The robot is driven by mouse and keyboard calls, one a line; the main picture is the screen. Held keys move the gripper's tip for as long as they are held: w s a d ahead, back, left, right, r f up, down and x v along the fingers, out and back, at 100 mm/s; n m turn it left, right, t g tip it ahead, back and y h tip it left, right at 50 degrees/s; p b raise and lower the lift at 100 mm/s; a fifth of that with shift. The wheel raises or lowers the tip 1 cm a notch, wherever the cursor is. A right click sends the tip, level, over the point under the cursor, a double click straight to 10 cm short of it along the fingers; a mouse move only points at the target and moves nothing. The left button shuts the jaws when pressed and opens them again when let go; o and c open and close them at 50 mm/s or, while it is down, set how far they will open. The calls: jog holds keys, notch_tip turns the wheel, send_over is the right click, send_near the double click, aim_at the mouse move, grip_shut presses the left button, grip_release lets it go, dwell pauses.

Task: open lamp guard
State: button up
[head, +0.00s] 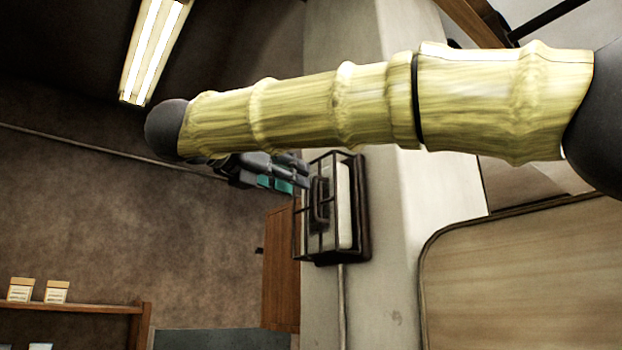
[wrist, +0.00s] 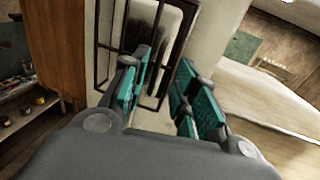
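The lamp guard (head: 333,222) is a dark wire cage with a dark handle (head: 317,202), over a pale lamp (head: 344,205) on the wall. It looks closed over the lamp, but I cannot tell whether it is fully shut. In the wrist view the guard (wrist: 97,62) stands just beyond my fingers, with the pale lamp (wrist: 158,22) behind its bars. My gripper (head: 288,172) is at the guard's upper left in the head view. In the wrist view my gripper (wrist: 164,72) is open, its teal-padded fingers apart. I cannot tell whether they touch the bars.
A wooden cabinet (head: 281,265) stands left of the guard. A shelf (head: 85,308) with small boxes is at the lower left. A wooden panel (head: 525,270) fills the lower right. My arm crosses the upper head view.

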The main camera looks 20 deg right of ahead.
aim_at(311, 184)
jog(key=shift+p+x, duration=1.05)
jog(key=shift+x, duration=1.9)
grip_shut()
